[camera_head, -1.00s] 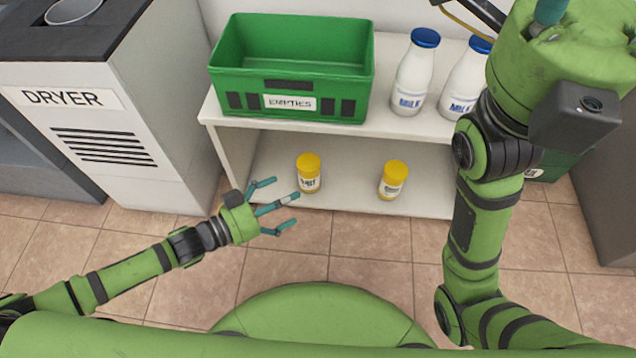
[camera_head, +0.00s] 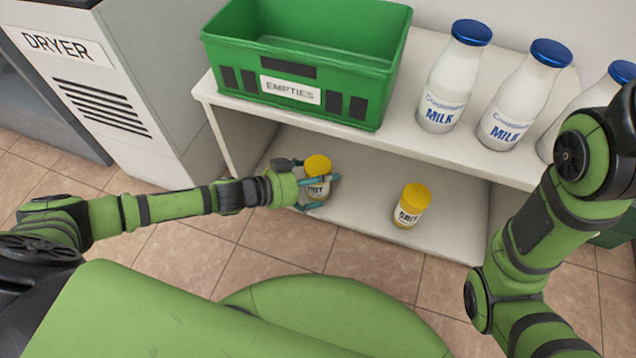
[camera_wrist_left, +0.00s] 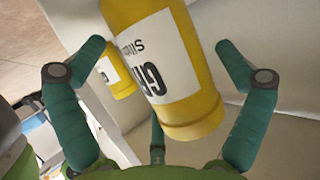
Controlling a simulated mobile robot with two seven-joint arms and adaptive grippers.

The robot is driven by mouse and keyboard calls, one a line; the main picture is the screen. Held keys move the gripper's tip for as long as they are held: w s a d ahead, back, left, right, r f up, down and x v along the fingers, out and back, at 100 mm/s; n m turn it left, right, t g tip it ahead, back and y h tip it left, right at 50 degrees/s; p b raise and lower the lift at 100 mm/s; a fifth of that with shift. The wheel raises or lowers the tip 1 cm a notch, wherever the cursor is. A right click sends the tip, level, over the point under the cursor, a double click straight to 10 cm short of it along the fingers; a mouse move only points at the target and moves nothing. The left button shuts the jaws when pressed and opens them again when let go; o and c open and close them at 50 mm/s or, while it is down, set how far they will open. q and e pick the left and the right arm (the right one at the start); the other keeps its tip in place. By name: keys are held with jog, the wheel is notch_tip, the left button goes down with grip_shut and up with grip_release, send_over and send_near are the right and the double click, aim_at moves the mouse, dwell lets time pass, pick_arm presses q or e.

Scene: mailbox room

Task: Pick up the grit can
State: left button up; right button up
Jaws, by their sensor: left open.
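A grit can (camera_head: 318,165) with a yellow lid and white label stands on the lower shelf at the left. My left gripper (camera_head: 321,188) is open, with its teal fingers spread around this can. In the left wrist view the can (camera_wrist_left: 168,70) fills the space between the fingers, its label partly readable as "GR". I see a gap between the can and both side fingers there. A second, similar yellow-lidded can (camera_head: 411,205) stands apart to the right on the same shelf; it is likely the one in the wrist view's background (camera_wrist_left: 117,77).
The upper shelf (camera_head: 405,140) overhangs the cans. It carries a green EMPTIES crate (camera_head: 340,92) and several milk bottles (camera_head: 448,78). A dryer (camera_head: 120,105) stands to the left. Tiled floor (camera_head: 265,268) lies in front. My right arm reaches out of view at the right.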

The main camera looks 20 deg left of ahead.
pick_arm(q)
jog(key=shift+w+d, duration=0.1)
jog(key=c, duration=1.5)
jog(key=shift+r, duration=0.15)
